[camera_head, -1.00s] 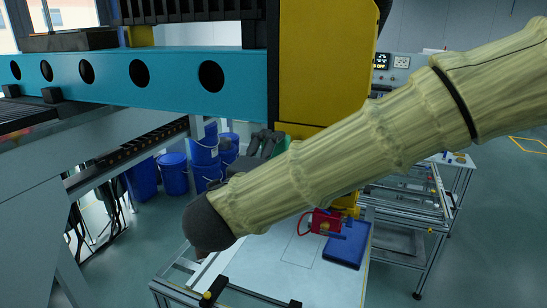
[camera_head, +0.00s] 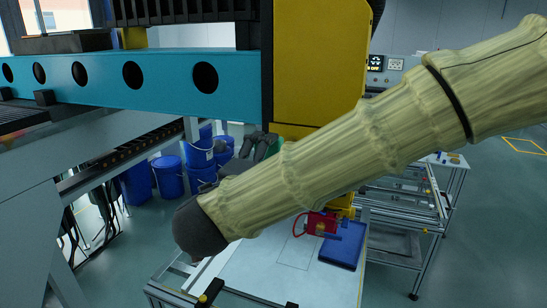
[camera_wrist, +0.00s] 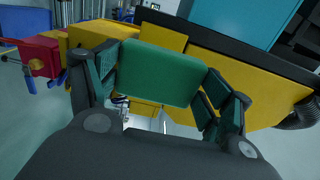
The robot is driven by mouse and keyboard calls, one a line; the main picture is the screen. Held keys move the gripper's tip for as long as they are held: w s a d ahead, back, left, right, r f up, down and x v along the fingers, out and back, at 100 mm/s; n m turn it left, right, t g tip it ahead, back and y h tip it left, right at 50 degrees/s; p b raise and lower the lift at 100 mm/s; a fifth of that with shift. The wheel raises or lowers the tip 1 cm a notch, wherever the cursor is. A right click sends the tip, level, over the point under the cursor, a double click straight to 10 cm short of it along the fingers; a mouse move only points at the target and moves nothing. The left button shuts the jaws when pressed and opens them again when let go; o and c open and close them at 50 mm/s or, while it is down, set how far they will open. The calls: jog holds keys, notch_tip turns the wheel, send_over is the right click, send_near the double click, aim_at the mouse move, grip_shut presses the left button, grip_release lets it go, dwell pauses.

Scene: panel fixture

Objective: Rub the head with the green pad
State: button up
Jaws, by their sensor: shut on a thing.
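The green pad (camera_wrist: 160,74) is a flat rectangle between my gripper's fingers in the wrist view. My gripper (camera_wrist: 160,90) is shut on it. The head is the large yellow block (camera_head: 318,62) on the blue beam in the head view; its yellow faces (camera_wrist: 255,85) show behind and beside the pad in the wrist view. In the head view my gripper (camera_head: 258,146) is beside the lower left of the head, and a bit of green shows there. My arm hides part of this area. I cannot tell whether the pad touches the head.
The blue beam (camera_head: 170,74) runs left from the head. Blue buckets (camera_head: 167,178) stand behind. Open floor lies at the right.

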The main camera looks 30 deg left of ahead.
jog(key=x, duration=0.6)
jog(key=shift+a, duration=0.25)
jog(key=shift+b+x, duration=0.35)
jog(key=shift+x, duration=0.7)
dwell(0.9)
jog(key=shift+d, duration=0.15)
jog(key=d, duration=0.2)
jog(key=w+d+b, duration=0.1)
jog(key=shift+d, duration=0.4)
jog(key=shift+a, duration=0.15)
jog(key=shift+s+a, duration=0.2)
jog(key=shift+a, duration=0.75)
jog(key=shift+s+a, duration=0.2)
jog(key=shift+a, duration=0.75)
jog(key=shift+b, duration=0.3)
